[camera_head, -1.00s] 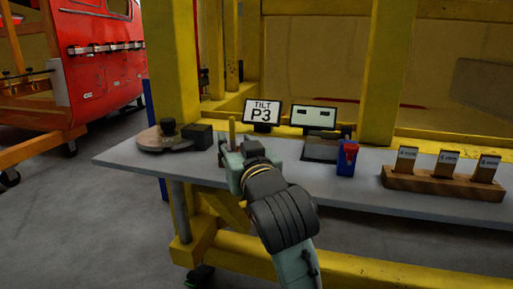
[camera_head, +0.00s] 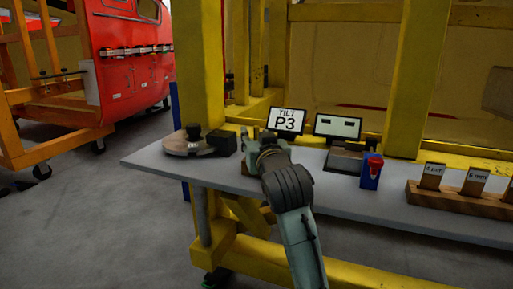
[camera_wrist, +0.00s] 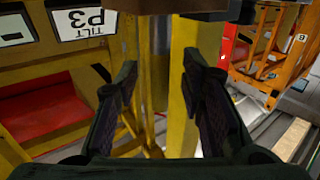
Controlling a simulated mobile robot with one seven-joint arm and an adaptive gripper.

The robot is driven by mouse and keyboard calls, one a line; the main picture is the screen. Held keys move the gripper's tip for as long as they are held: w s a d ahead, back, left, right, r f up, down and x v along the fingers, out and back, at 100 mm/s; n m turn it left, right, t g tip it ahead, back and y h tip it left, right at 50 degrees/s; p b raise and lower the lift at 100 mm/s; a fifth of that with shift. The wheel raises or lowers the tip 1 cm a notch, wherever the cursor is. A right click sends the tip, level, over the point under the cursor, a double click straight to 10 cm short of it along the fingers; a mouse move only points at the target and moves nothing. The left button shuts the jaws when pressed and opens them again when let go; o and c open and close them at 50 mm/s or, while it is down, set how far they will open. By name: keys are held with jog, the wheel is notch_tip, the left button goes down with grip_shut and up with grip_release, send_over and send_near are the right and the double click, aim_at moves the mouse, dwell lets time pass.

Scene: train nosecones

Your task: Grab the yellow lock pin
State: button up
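My gripper (camera_head: 248,137) is over the left part of the grey workbench, just right of a black block. In the wrist view my gripper (camera_wrist: 160,72) has its two dark fingers spread wide. A small brown block (camera_wrist: 146,6) is at the top edge of the wrist view, beyond the fingertips. I cannot clearly pick out the yellow lock pin now. In the head view my gripper covers the spot where it stood. In the wrist view yellow uprights fill the gap between the fingers, and I cannot tell the pin from the yellow frame behind.
The grey workbench (camera_head: 335,198) also holds a black block (camera_head: 223,143), a round tool (camera_head: 186,143), a P3 tilt sign (camera_head: 287,121), a second display (camera_head: 337,127), a blue box with a red top (camera_head: 371,172) and a wooden rack (camera_head: 462,197). A yellow post (camera_head: 199,70) rises behind.

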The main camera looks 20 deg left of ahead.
jog(key=shift+w, duration=0.1)
jog(key=shift+c, duration=0.2)
grip_shut()
dwell(0.4)
